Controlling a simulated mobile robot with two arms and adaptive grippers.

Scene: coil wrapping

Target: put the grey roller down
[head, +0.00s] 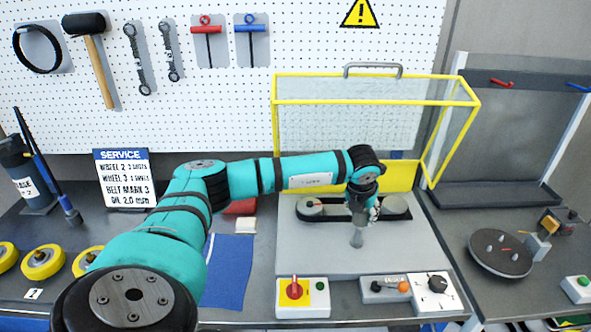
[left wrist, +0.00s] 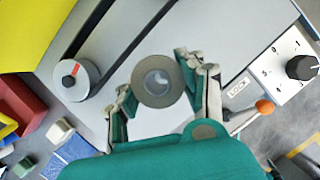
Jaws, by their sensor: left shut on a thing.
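The grey roller (head: 357,238) hangs from my left gripper (head: 362,212) over the grey plate (head: 320,262), in front of the black belt. I cannot tell whether its lower end touches the plate. In the left wrist view the roller (left wrist: 157,82) shows end-on as a round grey-brown disc with a pale centre, between the two fingers of my left gripper (left wrist: 158,88). The gripper is shut on it. My right gripper is in neither view.
A belt loop runs between two pulleys, the left one (head: 310,207) marked red. A raised yellow-framed guard (head: 375,102) stands behind. Along the plate's front are a red-knob switch box (head: 302,297), an orange-tipped lever (head: 385,287) and a dial box (head: 435,292). A blue mat (head: 230,270) lies left.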

